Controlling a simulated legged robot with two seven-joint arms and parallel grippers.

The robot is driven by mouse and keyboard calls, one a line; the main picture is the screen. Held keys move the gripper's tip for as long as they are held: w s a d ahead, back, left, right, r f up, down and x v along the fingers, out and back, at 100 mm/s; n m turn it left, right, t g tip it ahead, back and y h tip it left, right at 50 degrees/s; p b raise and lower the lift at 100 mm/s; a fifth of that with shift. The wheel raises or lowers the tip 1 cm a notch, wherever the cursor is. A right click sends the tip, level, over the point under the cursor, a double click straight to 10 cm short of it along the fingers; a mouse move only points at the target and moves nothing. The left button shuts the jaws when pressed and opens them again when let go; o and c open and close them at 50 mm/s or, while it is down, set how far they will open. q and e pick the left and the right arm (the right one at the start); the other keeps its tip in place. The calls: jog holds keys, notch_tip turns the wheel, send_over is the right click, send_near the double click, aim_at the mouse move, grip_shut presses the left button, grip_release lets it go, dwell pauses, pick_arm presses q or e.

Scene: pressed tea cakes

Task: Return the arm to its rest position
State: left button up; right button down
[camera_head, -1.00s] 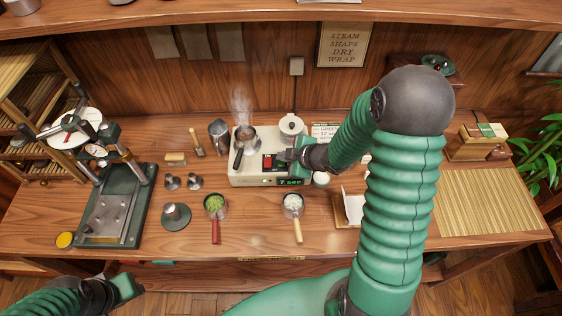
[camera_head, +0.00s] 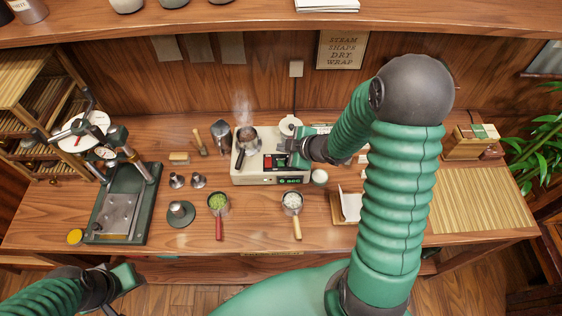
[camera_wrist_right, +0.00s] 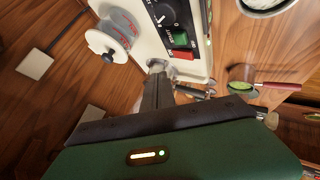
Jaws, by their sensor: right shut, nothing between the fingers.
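My right arm reaches in over the bench from the right. Its gripper (camera_head: 293,151) is over the white steamer base (camera_head: 243,176), beside the red switch (camera_head: 269,162). In the right wrist view the fingers (camera_wrist_right: 157,68) are closed together and empty, next to the base's edge with its dial, green and red buttons. Whether the tips touch the base I cannot tell. My left gripper (camera_head: 128,276) hangs at the lower left, in front of the bench edge; its jaws are too unclear to read.
A steaming pot (camera_head: 247,139) stands on the base. A green-filled pan (camera_head: 218,202) and a white-filled pan (camera_head: 292,202) stand in front. A green press (camera_head: 121,217) is at left. A bamboo mat (camera_head: 480,205) lies at right. A wooden shelf (camera_head: 230,22) runs along the top.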

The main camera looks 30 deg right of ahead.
dwell(0.3)
jog(key=s+a+m+g+h+b, duration=0.1)
jog(key=s+a+m+g+b, duration=0.1)
jog(key=s+a+m+g, duration=0.4)
jog(key=s+a+m, duration=0.5)
jog(key=s+a, duration=0.1)
jog(key=s, duration=0.3)
jog(key=shift+r+h+b, duration=0.15)
jog(key=shift+h+b, duration=0.15)
jog(key=shift+d, duration=0.25)
jog(key=shift+a, duration=0.15)
dwell(5.5)
